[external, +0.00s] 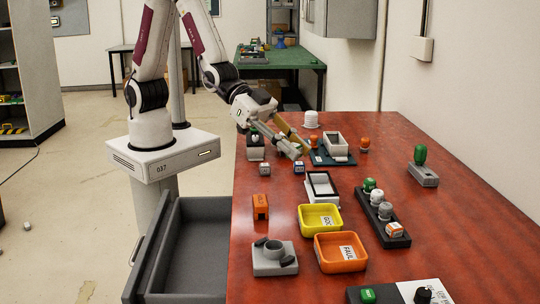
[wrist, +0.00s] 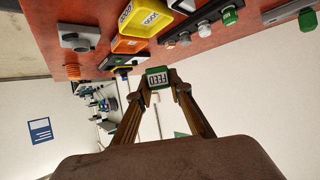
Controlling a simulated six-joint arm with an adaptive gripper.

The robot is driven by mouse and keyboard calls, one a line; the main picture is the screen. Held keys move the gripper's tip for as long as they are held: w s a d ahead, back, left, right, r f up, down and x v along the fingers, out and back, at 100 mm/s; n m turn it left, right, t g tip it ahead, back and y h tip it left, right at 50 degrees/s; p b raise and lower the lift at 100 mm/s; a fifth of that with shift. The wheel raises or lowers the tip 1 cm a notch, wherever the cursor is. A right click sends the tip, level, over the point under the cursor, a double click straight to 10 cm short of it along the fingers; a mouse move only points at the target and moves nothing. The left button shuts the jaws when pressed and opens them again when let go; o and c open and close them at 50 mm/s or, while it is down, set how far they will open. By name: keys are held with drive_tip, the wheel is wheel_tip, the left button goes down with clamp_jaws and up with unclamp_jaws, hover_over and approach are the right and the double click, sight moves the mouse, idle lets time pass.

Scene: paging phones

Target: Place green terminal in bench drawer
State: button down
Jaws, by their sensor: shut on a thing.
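The green terminal (wrist: 157,78) is a small block with a white label that reads FEED. My gripper (wrist: 158,82) is shut on it, with one finger on each side, in the wrist view. In the external view my gripper (external: 300,149) is over the far left part of the red bench, and the terminal cannot be made out there. The bench drawer (external: 195,245) is grey and pulled open at the left side of the bench, to the lower left of my gripper. The part of its floor in view looks empty.
Two small labelled cubes (external: 299,168) (external: 265,169) lie near my gripper. A yellow GOOD tray (external: 309,224), orange FAIL tray (external: 324,265), orange block (external: 260,207) and grey fixture (external: 274,266) stand nearer the camera. A dark rail (external: 376,222) holds several knobs at right.

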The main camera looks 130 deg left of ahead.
drive_tip(key=w+a+f+n+y, duration=0.1)
drive_tip(key=a, duration=0.2)
drive_tip(key=w+a+f+n+y, duration=0.1)
drive_tip(key=w+a, duration=0.1)
drive_tip(key=a, duration=0.2)
drive_tip(key=w+a+f+n+y, duration=0.1)
drive_tip(key=a+n+y, duration=0.1)
drive_tip(key=a, duration=0.1)
drive_tip(key=shift+w+a+f+g, duration=0.1)
drive_tip(key=shift+w+a+g, duration=0.25)
drive_tip(key=shift+g, duration=0.05)
drive_tip(key=a+n+g+y, duration=0.2)
drive_tip(key=a+n+y, duration=0.2)
drive_tip(key=a, duration=0.8)
drive_tip(key=shift+w+f+n+g, duration=0.25)
drive_tip(key=shift+n+g, duration=0.15)
drive_tip(key=shift+f, duration=3.15)
drive_tip(key=shift+f, duration=1.9)
drive_tip(key=shift+f, duration=0.1)
